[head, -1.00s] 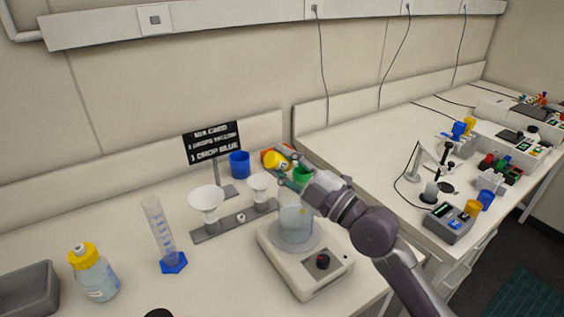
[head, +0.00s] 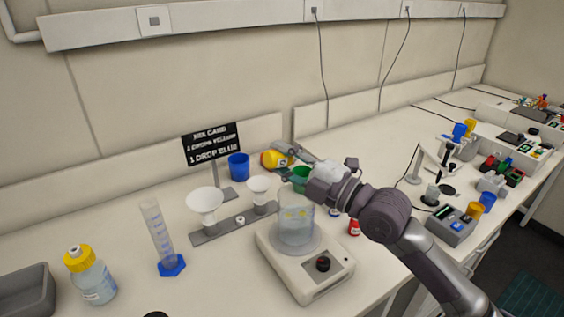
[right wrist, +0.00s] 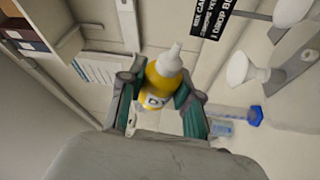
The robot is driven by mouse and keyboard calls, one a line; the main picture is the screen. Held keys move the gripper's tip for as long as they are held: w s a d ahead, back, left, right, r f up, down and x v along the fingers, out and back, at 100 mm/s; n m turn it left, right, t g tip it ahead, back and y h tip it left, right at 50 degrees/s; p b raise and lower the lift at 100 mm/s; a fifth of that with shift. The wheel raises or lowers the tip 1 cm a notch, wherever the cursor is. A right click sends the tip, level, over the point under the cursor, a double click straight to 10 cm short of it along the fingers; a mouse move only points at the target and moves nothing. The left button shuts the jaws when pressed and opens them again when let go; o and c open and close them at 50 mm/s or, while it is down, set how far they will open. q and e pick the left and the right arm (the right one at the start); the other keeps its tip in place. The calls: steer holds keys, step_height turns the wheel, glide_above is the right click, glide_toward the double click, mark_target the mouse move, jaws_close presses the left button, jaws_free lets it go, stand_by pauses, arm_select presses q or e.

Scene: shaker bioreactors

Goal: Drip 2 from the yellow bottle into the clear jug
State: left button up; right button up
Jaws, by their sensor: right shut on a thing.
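The yellow bottle (head: 273,159) is in my right gripper (head: 284,158), tilted well over behind the jug and above the bench in the head view. In the right wrist view the yellow bottle (right wrist: 160,84) sits between both fingers of the right gripper (right wrist: 160,98), its white nozzle free of them. The clear jug (head: 296,228) stands upright on a white stirrer plate (head: 310,278). Small yellow patches show in the jug; I cannot tell what they are. My left gripper is out of view.
A green cup (head: 300,177) and blue cup (head: 239,166) stand behind the jug. Funnels on a grey rack (head: 232,226), a measuring cylinder (head: 161,235) and a yellow-capped wash bottle (head: 92,275) are to the left. A red bottle (head: 354,228) stands at the jug's right.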

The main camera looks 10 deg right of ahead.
steer(key=shift+s, duration=0.1)
steer(key=shift+a+f+n+b, duration=0.25)
steer(key=shift+f+n+b, duration=0.1)
steer(key=shift+n, duration=0.25)
steer(key=p, duration=0.3)
steer(key=shift+r, duration=0.3)
steer(key=s+a+f+n+g+h+p, duration=0.1)
steer(key=s+a+f+n+p, duration=0.1)
steer(key=a+n+p, duration=0.1)
steer(key=shift+a+f+n+g+p, duration=0.2)
steer(key=shift+a+n+g+p, duration=0.15)
steer(key=shift+a+n, duration=0.6)
steer(key=shift+s+a+m, duration=0.1)
steer(key=shift+a+m, duration=0.05)
steer(key=shift+m, duration=0.1)
